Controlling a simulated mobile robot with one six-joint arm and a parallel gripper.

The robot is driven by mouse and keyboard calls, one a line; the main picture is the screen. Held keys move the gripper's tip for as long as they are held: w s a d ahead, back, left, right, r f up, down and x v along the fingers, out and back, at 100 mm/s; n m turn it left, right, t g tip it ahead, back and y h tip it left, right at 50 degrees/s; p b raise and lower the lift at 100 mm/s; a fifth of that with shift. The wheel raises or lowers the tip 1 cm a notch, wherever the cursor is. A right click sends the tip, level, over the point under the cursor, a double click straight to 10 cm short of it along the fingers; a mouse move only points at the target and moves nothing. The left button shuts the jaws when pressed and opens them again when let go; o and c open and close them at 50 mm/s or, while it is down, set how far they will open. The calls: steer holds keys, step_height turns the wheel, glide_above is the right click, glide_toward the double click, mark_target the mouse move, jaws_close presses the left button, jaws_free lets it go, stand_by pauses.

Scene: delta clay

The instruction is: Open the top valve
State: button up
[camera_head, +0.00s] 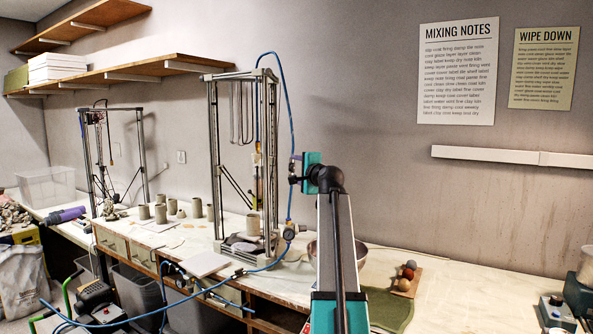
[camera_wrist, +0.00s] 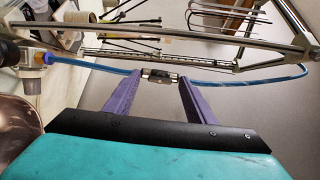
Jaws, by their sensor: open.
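The top valve (camera_head: 292,168) is a small inline fitting on the blue hose, beside the tall delta printer frame in the head view. In the wrist view the top valve (camera_wrist: 160,74) is a small dark and metal body with blue hose on both sides. My gripper (camera_wrist: 160,80) is open, its two purple fingers pointing at the valve, one tip on each side of it. The fingers look empty. I cannot tell whether they touch the valve. The valve's handle position is too small to tell.
A gauge fitting (camera_head: 289,233) sits lower on the same hose. The delta printer frame (camera_head: 215,150) stands just left of the valve. A metal bowl (camera_head: 358,250), a green mat (camera_head: 390,309) and a board with several balls (camera_head: 408,285) lie right on the bench.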

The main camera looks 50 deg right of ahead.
steer(key=shift+s, duration=0.15)
steer(key=b+v, duration=0.2)
steer(key=v, duration=1.1)
steer(key=shift+s+a, duration=0.15)
steer(key=shift+s, duration=0.1)
steer(key=shift+r, duration=0.1)
